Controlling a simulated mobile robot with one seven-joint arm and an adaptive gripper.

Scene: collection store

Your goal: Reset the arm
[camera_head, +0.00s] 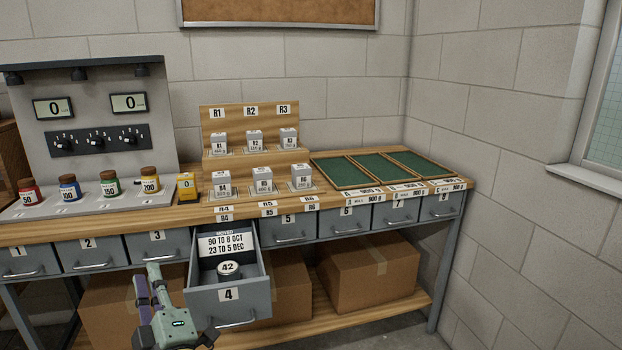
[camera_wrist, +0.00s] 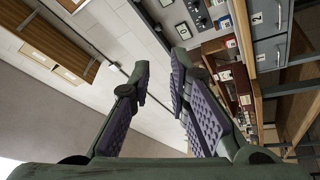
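My gripper (camera_head: 150,280) shows at the lower left of the head view, in front of the bench and just left of the open drawer 4. In the wrist view my gripper (camera_wrist: 158,75) has its two purple-padded fingers apart, with nothing between them. The open drawer 4 (camera_head: 229,303) is pulled out from the bench.
The bench top (camera_head: 330,208) holds several coloured jars, a yellow box (camera_head: 187,186), a wooden stepped rack (camera_head: 256,160) with white blocks, and green trays (camera_head: 385,168). The other drawers are shut. Cardboard boxes (camera_head: 370,277) sit on the lower shelf. A window (camera_head: 607,130) is at right.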

